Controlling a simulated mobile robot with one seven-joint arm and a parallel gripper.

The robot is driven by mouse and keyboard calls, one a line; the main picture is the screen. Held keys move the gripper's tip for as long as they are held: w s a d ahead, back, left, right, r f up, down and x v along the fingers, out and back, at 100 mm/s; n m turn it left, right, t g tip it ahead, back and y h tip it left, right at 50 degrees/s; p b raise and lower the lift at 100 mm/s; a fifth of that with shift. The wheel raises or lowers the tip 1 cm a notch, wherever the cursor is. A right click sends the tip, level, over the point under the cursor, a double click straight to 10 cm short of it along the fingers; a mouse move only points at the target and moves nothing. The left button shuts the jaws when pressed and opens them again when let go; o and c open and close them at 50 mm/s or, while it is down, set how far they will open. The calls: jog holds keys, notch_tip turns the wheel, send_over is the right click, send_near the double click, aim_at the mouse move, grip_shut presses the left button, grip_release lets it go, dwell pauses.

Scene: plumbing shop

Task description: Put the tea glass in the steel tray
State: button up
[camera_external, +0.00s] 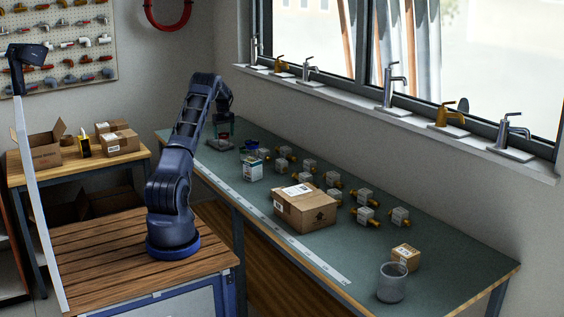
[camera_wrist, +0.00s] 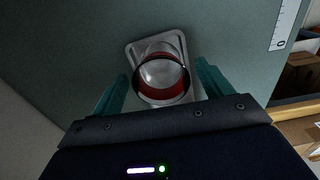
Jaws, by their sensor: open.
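The tea glass (camera_wrist: 163,89), a clear round glass with red-brown tea, shows from above in the wrist view. It appears to stand in the steel tray (camera_wrist: 131,50), a small shiny rounded rectangle on the green bench top. My gripper (camera_wrist: 162,86) is open, with one teal finger on each side of the glass and visible gaps between. In the external view my gripper (camera_external: 222,122) points down over the tea glass (camera_external: 224,136) at the far end of the bench. The tray (camera_external: 211,144) is small and partly hidden there.
A small box (camera_external: 406,257) and an empty grey tumbler (camera_external: 392,284) are at the near end. A ruler strip (camera_external: 268,219) runs along the front edge.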

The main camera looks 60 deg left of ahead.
notch_tip(320, 180, up, 9)
dwell(0.3)
jog(key=shift+d+r, duration=0.1)
jog(key=shift+r, duration=0.05)
